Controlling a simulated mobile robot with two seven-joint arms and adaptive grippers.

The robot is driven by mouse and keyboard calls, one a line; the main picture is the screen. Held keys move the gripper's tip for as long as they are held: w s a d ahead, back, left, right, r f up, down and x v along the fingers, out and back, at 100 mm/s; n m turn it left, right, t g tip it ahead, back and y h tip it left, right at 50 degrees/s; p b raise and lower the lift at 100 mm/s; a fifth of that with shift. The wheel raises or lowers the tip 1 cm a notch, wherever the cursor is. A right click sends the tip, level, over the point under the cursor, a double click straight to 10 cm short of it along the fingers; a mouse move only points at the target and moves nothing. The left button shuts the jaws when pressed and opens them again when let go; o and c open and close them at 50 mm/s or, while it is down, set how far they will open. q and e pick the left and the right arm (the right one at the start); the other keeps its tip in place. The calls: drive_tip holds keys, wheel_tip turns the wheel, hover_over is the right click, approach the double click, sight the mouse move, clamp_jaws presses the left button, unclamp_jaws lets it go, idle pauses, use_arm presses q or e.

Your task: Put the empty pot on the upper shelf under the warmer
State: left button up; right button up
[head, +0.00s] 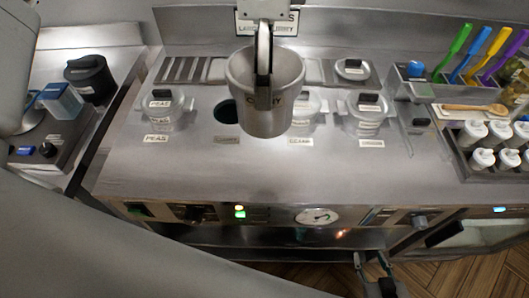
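A white-grey pot (285,118), its label partly legible as CURRY, hangs upright above the counter, with a pale inside that looks empty. The gripper's upper part is cut off by the frame. The warmer (230,180) has a dark open well (226,111) just left of the pot. Below its control panel, shelf edges (250,254) show in a dark opening; their inside is mostly hidden. My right gripper (371,262) is low at the bottom right, empty, its fingers apart.
Lidded pots labelled PEAS (160,115) and others (367,118) sit in the wells. Coloured-handled utensils (455,48) and white shakers (483,158) stand at right. A black canister (88,78) stands at left. My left arm covers the lower left. The counter's front strip is clear.

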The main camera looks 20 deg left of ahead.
use_arm(q)
drive_tip(key=f, duration=0.6)
drive_tip(key=shift+s+f+b, duration=0.15)
drive_tip(key=shift+s+b, duration=0.05)
drive_tip(key=shift+b, duration=0.15)
wheel_tip(320, 180, down, 13)
drive_tip(key=b, duration=0.2)
drive_tip(key=shift+w, duration=0.15)
use_arm(e)
drive_tip(key=shift+w+a+r+t+y, duration=0.2)
drive_tip(key=shift+w+a, duration=0.1)
drive_tip(key=shift+a, duration=0.25)
drive_tip(key=shift+w+a+r+t+y, duration=0.1)
drive_tip(key=shift+w+a+r+y, duration=0.15)
drive_tip(key=shift+a, duration=0.3)
use_arm(q)
drive_tip(key=o, duration=1.1)
drive_tip(key=shift+o, duration=1.3)
use_arm(e)
drive_tip(key=shift+s+d+f, duration=0.1)
drive_tip(key=shift+s+f, duration=0.05)
drive_tip(key=shift+f, duration=0.25)
